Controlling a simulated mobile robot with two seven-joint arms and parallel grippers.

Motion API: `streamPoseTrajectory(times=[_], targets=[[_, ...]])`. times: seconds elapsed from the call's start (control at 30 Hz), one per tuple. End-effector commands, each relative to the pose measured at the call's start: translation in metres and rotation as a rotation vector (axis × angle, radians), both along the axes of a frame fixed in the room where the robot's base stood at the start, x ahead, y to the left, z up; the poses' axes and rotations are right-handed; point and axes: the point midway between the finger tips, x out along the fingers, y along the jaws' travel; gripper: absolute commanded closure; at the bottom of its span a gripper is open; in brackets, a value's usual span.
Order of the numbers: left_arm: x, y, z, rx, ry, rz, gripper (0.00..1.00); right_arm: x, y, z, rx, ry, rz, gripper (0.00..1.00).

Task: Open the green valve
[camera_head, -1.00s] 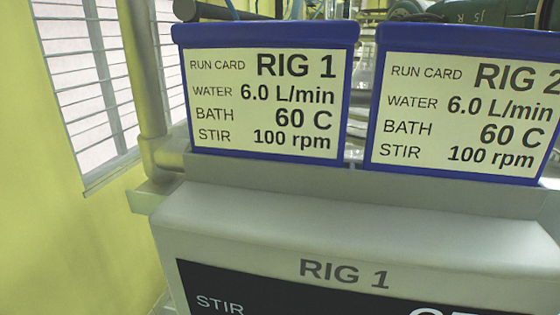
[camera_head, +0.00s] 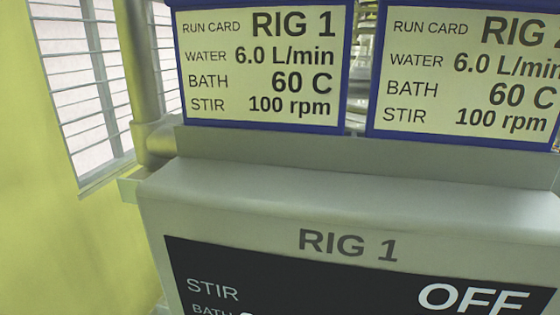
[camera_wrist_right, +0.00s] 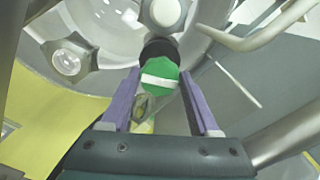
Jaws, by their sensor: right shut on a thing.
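The green valve (camera_wrist_right: 163,70) is a round green knob with a white bar across its face, lying about crosswise in the right wrist view. It sits on a black collar in front of pale glassware. My right gripper (camera_wrist_right: 159,82) has its purple fingers on either side of the green valve and is shut on it. The valve is not in the head view, and neither gripper shows there.
A bent metal rod (camera_wrist_right: 255,40) and a steel fitting (camera_wrist_right: 70,60) are near my right gripper.

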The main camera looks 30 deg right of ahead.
Motion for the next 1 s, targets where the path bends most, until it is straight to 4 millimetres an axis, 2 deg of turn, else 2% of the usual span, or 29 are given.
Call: streamPoseTrajectory(times=[0.03, 0.4, 1.0], targets=[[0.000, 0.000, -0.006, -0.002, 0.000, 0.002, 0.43, 0.000, 0.000, -0.003, 0.002, 0.000, 0.042, 0.94], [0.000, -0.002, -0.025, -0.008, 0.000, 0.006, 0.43, 0.001, 0.001, -0.002, 0.002, 0.000, 0.395, 0.94], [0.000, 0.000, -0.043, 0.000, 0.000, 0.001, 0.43, 0.002, 0.002, 0.000, 0.003, 0.000, 0.964, 0.94]])
